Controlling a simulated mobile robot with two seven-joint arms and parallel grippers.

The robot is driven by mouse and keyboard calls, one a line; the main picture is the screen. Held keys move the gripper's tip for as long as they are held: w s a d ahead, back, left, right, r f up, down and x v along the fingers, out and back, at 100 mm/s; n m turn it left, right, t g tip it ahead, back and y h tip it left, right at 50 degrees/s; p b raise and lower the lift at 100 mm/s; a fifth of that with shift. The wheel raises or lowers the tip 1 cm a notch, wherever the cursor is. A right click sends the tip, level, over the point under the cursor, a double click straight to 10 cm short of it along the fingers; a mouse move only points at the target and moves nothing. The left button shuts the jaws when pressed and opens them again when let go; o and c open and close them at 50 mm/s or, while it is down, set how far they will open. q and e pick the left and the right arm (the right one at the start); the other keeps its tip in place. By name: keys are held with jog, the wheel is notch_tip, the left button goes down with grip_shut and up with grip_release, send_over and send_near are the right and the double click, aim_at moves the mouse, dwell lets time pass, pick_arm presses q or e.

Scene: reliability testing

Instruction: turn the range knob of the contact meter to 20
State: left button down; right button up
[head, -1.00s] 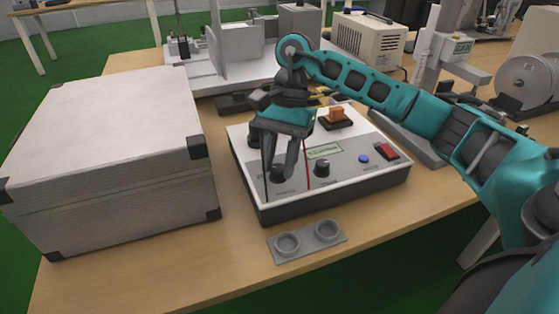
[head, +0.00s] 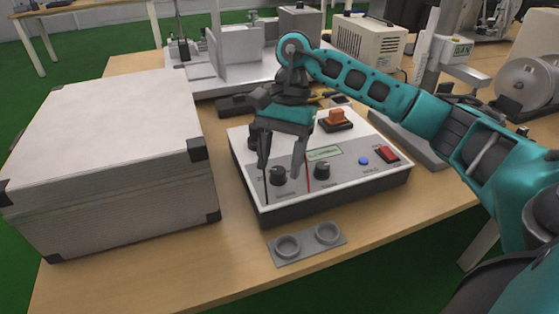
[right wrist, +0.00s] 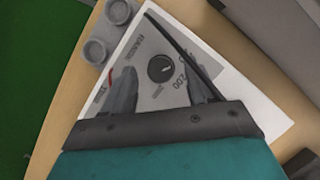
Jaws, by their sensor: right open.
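The contact meter (head: 345,178) is a light-topped box with a dark base on the wooden table. The range knob (head: 278,175) is round and dark, at the panel's front left. It also shows in the right wrist view (right wrist: 161,68) with a pale pointer mark; the scale value it points at is not readable. My right gripper (head: 281,170) is open and empty, pointing down, with its fingers apart on either side of the knob and a little above it. My left gripper is not in view.
A second dark knob (head: 322,170), a blue button (head: 364,160) and a red switch (head: 387,153) sit to the right on the panel. A grey holder (head: 308,244) with two round cups lies in front. A large silver case (head: 110,150) stands close on the left.

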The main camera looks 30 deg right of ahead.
jog(key=p+v, duration=0.2)
jog(key=v, duration=1)
jog(key=shift+r+p, duration=0.2)
jog(key=shift+p, duration=0.1)
